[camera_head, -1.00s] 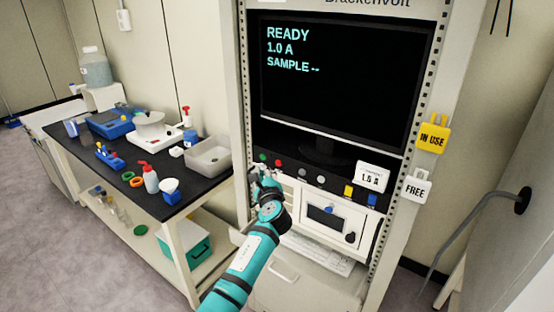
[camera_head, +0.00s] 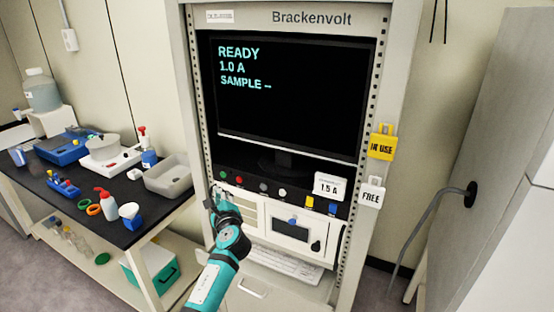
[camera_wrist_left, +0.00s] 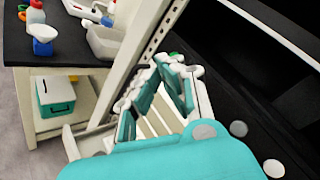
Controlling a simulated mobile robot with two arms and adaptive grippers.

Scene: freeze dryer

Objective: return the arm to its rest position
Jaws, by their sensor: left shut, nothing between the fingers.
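My left arm (camera_head: 216,270) is teal and reaches up from the bottom of the head view. Its left gripper (camera_head: 216,196) is in front of the rack, at the left end of the button panel, small and partly hidden by the wrist. In the left wrist view the gripper (camera_wrist_left: 165,80) has teal and white fingers and holds nothing. The rack's slatted white panel shows behind it. Whether it touches the rack cannot be told. My right gripper is not in view.
The Brackenvolt rack (camera_head: 384,60) carries a monitor (camera_head: 290,110) reading READY, 1.0 A. A yellow IN USE tag (camera_head: 382,147) and white FREE tag (camera_head: 371,193) hang at its right. A black-topped bench (camera_head: 118,180) with bottles and a grey bin (camera_head: 168,176) stands left.

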